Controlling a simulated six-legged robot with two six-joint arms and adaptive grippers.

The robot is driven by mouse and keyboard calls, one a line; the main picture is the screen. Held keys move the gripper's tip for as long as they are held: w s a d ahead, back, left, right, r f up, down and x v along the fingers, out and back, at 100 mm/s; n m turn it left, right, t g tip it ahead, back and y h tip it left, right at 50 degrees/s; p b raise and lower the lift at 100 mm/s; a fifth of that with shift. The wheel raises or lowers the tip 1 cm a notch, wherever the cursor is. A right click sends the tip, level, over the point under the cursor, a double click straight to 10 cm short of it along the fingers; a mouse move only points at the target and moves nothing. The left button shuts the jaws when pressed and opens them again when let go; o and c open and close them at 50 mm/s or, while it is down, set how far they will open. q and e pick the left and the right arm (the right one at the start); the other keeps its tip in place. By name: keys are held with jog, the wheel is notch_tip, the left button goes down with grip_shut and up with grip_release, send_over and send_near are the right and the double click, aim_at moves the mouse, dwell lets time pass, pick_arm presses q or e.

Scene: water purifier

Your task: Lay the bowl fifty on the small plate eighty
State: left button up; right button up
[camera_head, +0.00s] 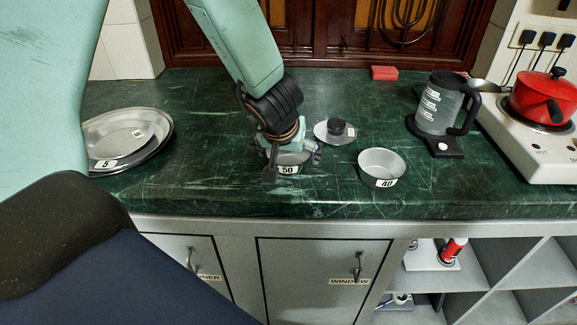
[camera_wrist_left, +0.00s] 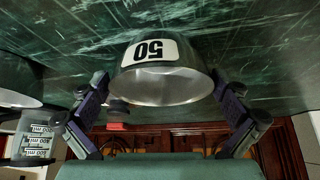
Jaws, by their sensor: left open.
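The bowl fifty (camera_head: 288,169) stands on the green counter, its upper part mostly hidden by my left gripper (camera_head: 292,163). In the left wrist view the bowl fifty (camera_wrist_left: 165,80) sits between the two spread fingers of the left gripper (camera_wrist_left: 160,95), with its label facing the camera. The fingers are open on either side of it; I cannot tell whether they touch it. My right gripper is not in view.
A bowl labelled 40 (camera_head: 382,162) stands to the right. Behind is a lid with a black knob (camera_head: 336,129). A kettle (camera_head: 437,105), a red block (camera_head: 384,72) and a red pot on a stove (camera_head: 543,98) are farther off. Counter between plates and bowl fifty is clear.

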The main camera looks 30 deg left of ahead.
pick_arm(q)
jog(key=shift+w+f, duration=0.25)
jog(key=shift+s+a+r, duration=0.1)
jog(key=shift+s+r, duration=0.1)
jog(key=shift+s, duration=0.1)
jog(key=c, duration=0.3)
jog(key=shift+w+f, duration=0.1)
jog(key=shift+w, duration=0.1)
jog(key=c, duration=0.5)
jog(key=shift+s, duration=0.1)
jog(key=shift+c, duration=0.8)
notch_tip(320, 180, up, 10)
jog(key=p, duration=0.8)
jog(key=shift+p, duration=0.4)
